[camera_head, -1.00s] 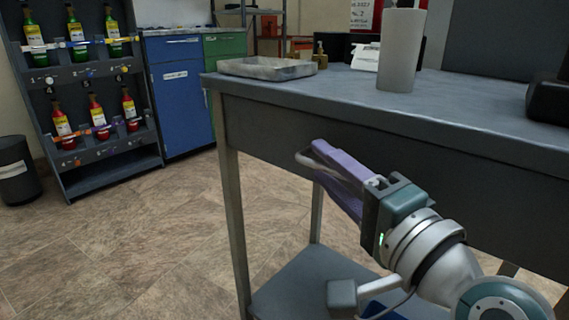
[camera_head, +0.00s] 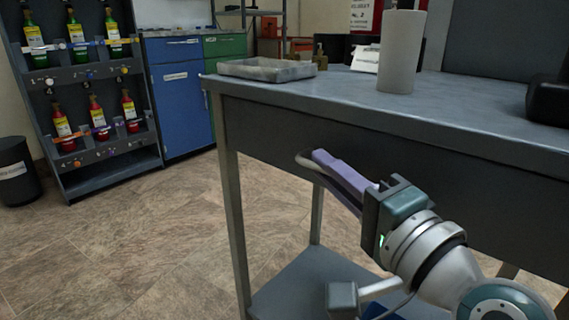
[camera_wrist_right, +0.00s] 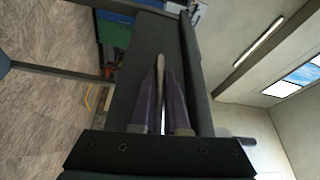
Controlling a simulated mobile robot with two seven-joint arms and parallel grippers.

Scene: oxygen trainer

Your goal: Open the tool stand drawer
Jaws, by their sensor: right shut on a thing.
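The tool stand (camera_head: 465,120) is a grey metal table with a dark drawer front (camera_head: 270,131) below its top. The drawer front looks flush with the stand, with no visible gap. A light, curved handle (camera_head: 303,160) sticks out from it. My right gripper (camera_head: 322,166) is in front of the drawer, its purple fingers shut on the handle. In the right wrist view the handle (camera_wrist_right: 160,64) shows as a pale strip between the fingertips (camera_wrist_right: 160,80). The fingers hide part of the handle. My left gripper is not in view.
On the stand top are a grey tray (camera_head: 266,69), a white cylinder (camera_head: 401,52) and a black object (camera_head: 548,101). A lower shelf (camera_head: 300,280) lies beneath. A bottle rack (camera_head: 90,80) and a blue cabinet (camera_head: 182,95) stand behind.

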